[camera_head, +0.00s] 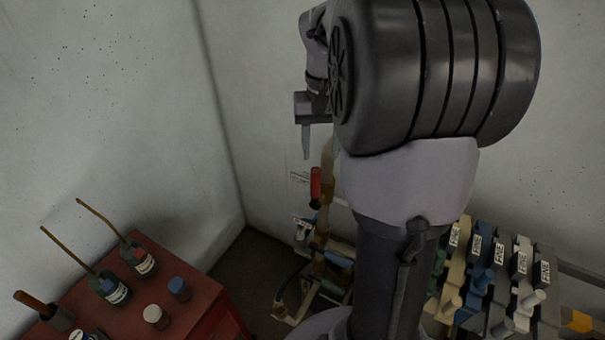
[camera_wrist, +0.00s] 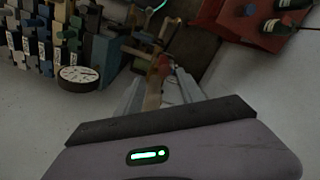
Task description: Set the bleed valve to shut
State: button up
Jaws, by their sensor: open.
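A red valve handle (camera_head: 316,187) stands upright beside a brass-coloured pipe (camera_head: 327,190) near the back wall. I take it for the bleed valve; its labels are too small to read. My gripper (camera_head: 306,152) points down, open and empty, just above and left of the handle in the head view. In the wrist view, the red handle (camera_wrist: 163,64) shows beyond the fingertips of my gripper (camera_wrist: 158,82), and the tan pipe (camera_wrist: 153,92) shows between the fingers. I see no contact with the handle. My arm hides part of the pipework.
A red cabinet (camera_head: 215,305) with bottles and jars stands at the lower left. A row of coloured, labelled blocks (camera_head: 500,265) is at the right. A round white gauge (camera_wrist: 78,76) shows in the wrist view. The wall (camera_head: 110,120) is bare.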

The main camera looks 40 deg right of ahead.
aim_at(315, 186)
jog(key=f, duration=1.3)
jog(key=shift+w+b, duration=0.35)
jog(key=shift+w, duration=0.05)
jog(key=shift+w+a+f, duration=0.1)
jog(key=shift+w+f, duration=0.1)
jog(key=shift+f, duration=0.15)
jog(key=shift+s, duration=0.1)
grip_shut()
jog(key=shift+r, duration=0.1)
